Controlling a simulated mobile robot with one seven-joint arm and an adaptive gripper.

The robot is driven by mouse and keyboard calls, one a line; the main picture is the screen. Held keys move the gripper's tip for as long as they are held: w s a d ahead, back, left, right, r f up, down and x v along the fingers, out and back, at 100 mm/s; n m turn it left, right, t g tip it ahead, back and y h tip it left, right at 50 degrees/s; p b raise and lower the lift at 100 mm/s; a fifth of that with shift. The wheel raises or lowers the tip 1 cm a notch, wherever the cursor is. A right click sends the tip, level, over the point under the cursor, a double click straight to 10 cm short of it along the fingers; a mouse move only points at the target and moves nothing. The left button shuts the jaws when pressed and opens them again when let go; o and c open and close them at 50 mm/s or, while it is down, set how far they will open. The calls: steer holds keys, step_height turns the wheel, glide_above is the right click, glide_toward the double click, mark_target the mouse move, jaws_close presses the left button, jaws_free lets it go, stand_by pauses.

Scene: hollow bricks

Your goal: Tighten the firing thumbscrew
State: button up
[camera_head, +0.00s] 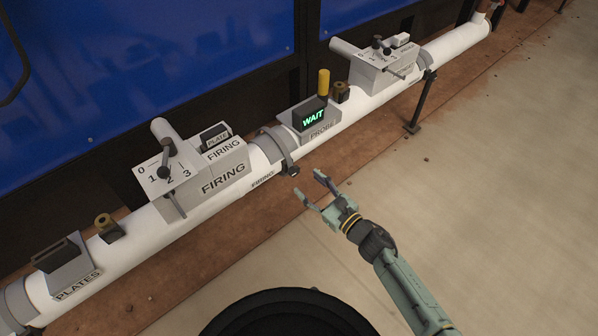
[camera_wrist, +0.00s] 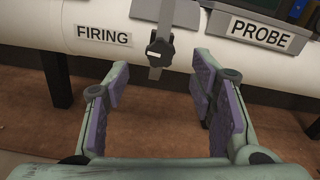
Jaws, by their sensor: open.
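The firing thumbscrew is a small dark knob (camera_head: 293,171) at the lower end of a grey clamp band (camera_head: 272,143) around the white pipe, beside a small FIRING label (camera_head: 262,180). In the wrist view the dark knob (camera_wrist: 160,53) has a light bar across it and hangs on a grey strap. The FIRING label (camera_wrist: 103,35) is to its left. My gripper (camera_head: 311,183) is open and empty, just to the right of the knob and apart from it. In the wrist view its purple-padded fingers (camera_wrist: 160,85) are spread to either side below the knob.
The white pipe (camera_head: 345,119) runs diagonally and carries a FIRING box (camera_head: 222,172) with a 0-to-3 lever, a PROBE box with a green WAIT display (camera_head: 313,118), and a PLATES box (camera_head: 66,267). A dark support leg (camera_head: 421,104) stands farther right. Open floor (camera_head: 480,180) lies in front.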

mark_target(296, 173)
steer(key=shift+p+x, duration=0.3)
steer(key=shift+x, duration=2.5)
steer(key=shift+c, duration=0.5)
steer(key=c, duration=1.1)
